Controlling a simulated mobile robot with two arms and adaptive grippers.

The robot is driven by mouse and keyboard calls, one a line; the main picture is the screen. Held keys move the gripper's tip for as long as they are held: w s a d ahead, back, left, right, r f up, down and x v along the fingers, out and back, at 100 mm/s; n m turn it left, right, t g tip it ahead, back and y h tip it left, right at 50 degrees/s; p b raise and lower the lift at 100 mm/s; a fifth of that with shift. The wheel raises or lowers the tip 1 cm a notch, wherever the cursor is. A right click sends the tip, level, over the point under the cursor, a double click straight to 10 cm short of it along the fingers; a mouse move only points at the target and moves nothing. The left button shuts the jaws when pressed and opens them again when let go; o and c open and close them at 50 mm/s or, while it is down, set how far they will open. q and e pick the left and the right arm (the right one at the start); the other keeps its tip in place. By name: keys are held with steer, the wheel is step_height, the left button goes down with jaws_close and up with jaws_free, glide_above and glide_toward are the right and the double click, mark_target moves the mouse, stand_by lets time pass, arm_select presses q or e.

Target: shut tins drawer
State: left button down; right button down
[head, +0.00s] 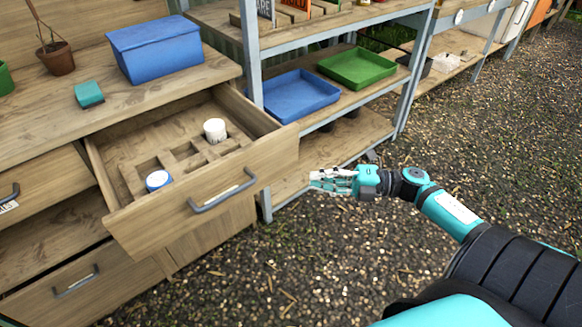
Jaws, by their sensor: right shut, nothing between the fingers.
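The wooden tins drawer (226,188) is pulled well out of the wooden cabinet at the left. Its grey bar handle (222,192) is on the front panel. My right gripper (316,181) is shut and empty. It hovers to the right of the drawer front, apart from it, with its fingers pointing left. My left gripper is not in view.
A blue box (154,48), a teal block (88,94) and a potted plant (57,57) stand on the cabinet top. A metal-framed shelf with a blue tray (296,96) and a green tray (357,67) stands behind the gripper. Open gravel (330,260) lies in front.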

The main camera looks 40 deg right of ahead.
mark_target(270, 166)
steer(key=w+a, duration=0.1)
steer(key=w, duration=0.1)
steer(key=w+a, duration=0.1)
steer(key=w, duration=0.1)
steer(key=w+a, duration=0.1)
steer(key=w, duration=0.2)
steer(key=shift+a, duration=0.4)
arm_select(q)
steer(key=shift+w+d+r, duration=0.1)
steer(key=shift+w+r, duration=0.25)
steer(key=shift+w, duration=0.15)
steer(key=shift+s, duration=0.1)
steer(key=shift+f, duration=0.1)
arm_select(e)
steer(key=shift+w, duration=0.15)
